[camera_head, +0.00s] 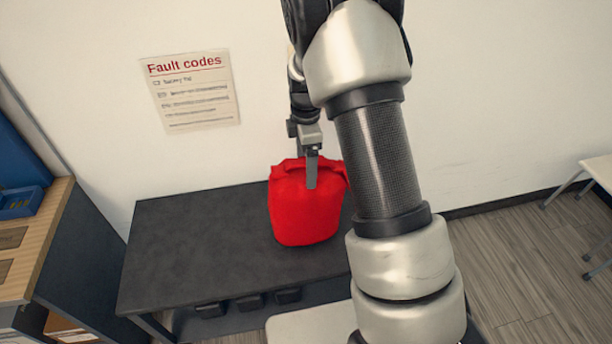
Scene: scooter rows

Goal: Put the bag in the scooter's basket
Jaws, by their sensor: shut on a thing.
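The red bag (304,215) is upright at the right part of a dark table (190,245). My gripper (311,180) is over the bag from above, its fingers shut at the bag's top edge. Whether the bag's bottom touches the table or hangs just above it, I cannot tell. My arm covers the area right of the bag. No scooter or basket shows in this view.
A wooden-topped cabinet (40,235) with a blue bin (20,202) stands at the left. A "Fault codes" sheet (192,90) is on the wall behind. A white table (600,170) is at the far right. The dark table's left part is clear.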

